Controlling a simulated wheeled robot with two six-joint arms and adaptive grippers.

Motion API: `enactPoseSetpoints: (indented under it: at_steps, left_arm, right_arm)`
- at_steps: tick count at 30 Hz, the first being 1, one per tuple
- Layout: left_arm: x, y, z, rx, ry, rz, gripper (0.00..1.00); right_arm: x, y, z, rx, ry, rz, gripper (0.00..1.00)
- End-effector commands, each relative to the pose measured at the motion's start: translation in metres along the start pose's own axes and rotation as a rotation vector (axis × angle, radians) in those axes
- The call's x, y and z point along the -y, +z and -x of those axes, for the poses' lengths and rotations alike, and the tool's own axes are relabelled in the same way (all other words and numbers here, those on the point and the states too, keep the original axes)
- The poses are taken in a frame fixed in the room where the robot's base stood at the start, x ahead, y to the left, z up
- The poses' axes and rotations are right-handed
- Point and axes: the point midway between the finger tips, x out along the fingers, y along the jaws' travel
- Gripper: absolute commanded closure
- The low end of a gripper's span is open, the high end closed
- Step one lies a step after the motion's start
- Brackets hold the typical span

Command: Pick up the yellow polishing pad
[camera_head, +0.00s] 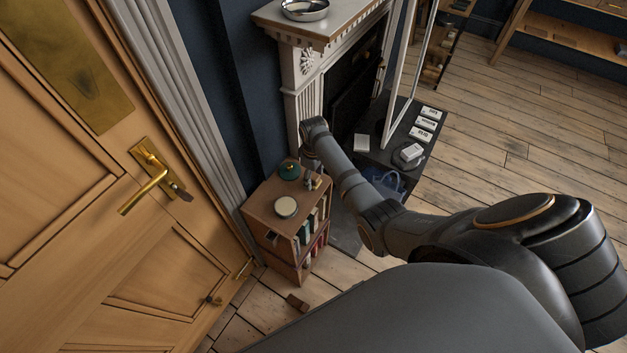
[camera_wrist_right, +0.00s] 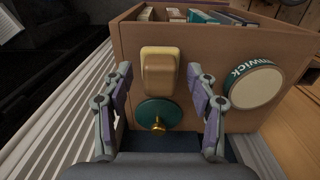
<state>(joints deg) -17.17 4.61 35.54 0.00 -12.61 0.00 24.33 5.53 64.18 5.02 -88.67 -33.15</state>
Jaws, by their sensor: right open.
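In the right wrist view my right gripper (camera_wrist_right: 161,78) is open, with one finger to each side of the pad. Gaps show between the fingers and the pad. In the head view the right gripper (camera_head: 312,180) hangs over the right side of the bookcase top, and the pad cannot be made out clearly there. My left gripper is not in view.
A green round object with a brass knob (camera_wrist_right: 158,115) sits close to the pad, between the fingers. A round cream-topped tin (camera_wrist_right: 257,85) lies right of the right finger. In the head view, the door (camera_head: 90,190) is left and the fireplace (camera_head: 310,75) behind.

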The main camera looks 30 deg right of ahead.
Motion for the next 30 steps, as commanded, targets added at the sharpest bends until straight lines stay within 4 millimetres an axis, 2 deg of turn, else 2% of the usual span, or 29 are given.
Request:
enactPoseSetpoints:
  at_steps: [6,19,26,30]
  left_arm:
    - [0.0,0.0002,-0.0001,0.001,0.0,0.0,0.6]
    - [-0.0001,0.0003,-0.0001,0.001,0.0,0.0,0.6]
    - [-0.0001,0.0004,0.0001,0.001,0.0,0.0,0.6]
    - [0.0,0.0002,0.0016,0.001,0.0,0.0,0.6]
  right_arm:
    - [0.0,-0.0004,-0.0012,-0.001,0.001,0.0,0.42]
    - [0.0,-0.0004,-0.0009,-0.001,0.0,0.0,1.0]
    - [-0.0001,-0.0006,-0.0002,-0.001,0.001,0.0,1.0]
    - [-0.0006,-0.0011,0.0081,-0.003,0.002,0.0,1.0]
